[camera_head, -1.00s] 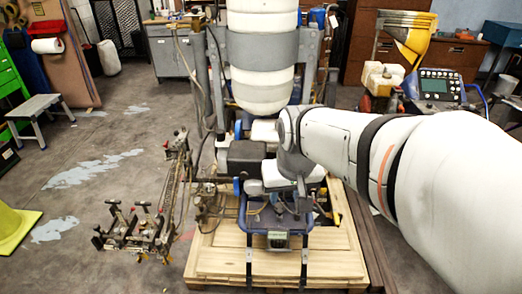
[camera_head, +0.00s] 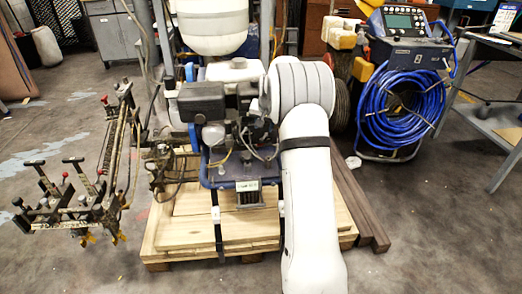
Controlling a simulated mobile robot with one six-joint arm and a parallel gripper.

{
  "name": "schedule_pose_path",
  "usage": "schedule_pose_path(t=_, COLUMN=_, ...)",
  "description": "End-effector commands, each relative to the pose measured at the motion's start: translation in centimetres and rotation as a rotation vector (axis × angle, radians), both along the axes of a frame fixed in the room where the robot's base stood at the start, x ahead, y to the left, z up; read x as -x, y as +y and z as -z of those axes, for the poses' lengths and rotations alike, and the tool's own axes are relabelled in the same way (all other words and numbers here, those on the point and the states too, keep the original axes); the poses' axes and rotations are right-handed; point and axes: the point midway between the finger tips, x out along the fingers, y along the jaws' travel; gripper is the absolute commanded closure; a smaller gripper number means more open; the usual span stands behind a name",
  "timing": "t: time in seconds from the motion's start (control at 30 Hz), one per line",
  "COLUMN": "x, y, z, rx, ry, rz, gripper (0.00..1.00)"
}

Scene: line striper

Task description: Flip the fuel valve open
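The line striper stands on a wooden pallet (camera_head: 165,235) at centre, with a black engine (camera_head: 203,103) and a blue frame (camera_head: 212,182). The fuel valve is too small or too hidden for me to pick out; hoses and dark parts crowd the engine's right side. My white arm rises from the bottom, and its upper joint is in front of the engine's right side. My gripper is hidden behind the arm or lost among the dark parts, so I cannot see its fingers or whether it touches anything.
A striper carriage with levers (camera_head: 75,205) extends to the left. A blue hose coil (camera_head: 400,105) on a cart stands at the right, near a grey table (camera_head: 495,125). Dark beams (camera_head: 362,215) lie along the pallet's right side. Floor is open at lower left and lower right.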

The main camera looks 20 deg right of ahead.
Motion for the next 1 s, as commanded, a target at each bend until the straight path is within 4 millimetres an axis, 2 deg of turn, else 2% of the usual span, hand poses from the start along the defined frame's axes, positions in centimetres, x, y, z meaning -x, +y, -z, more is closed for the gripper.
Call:
schedule_pose_path(t=0.03, x=-0.4, y=-0.4, z=1.2, rx=-0.001, ry=-0.003, rz=0.007, gripper=0.62)
schedule_pose_path(t=0.17, x=-1.0, y=-0.8, z=2.4, rx=-0.002, ry=-0.006, rz=0.014, gripper=0.62)
schedule_pose_path(t=0.5, x=-3.1, y=-1.1, z=7.2, rx=-0.003, ry=-0.004, rz=0.013, gripper=0.62)
schedule_pose_path(t=0.7, x=-3.8, y=-1.2, z=8.4, rx=-0.003, ry=-0.005, rz=0.013, gripper=0.62)
schedule_pose_path(t=1.0, x=-3.9, y=-1.1, z=8.4, rx=-0.002, ry=-0.005, rz=0.012, gripper=0.64)
